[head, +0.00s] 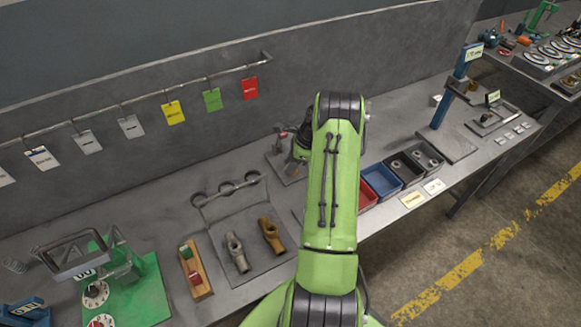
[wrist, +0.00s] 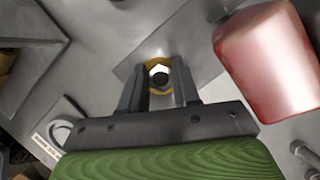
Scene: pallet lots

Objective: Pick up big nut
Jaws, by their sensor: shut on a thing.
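The big nut (wrist: 158,63) appears in the wrist view as a brass-coloured ring with a pale inner face and a dark hole. My gripper (wrist: 158,84) has one dark finger on each side of it and is shut on it. The fingers cover parts of its sides. A flat grey plate or bench surface lies behind the nut; I cannot tell whether the nut touches it. In the head view my green arm hides the nut, and I cannot make out the fingers there.
A large red object (wrist: 265,60) is close on the right in the wrist view. In the head view, a blue bin (head: 381,181) and dark bins stand right of my arm. Two metal fittings (head: 236,252) lie left of it. Coloured tags hang from a rail behind.

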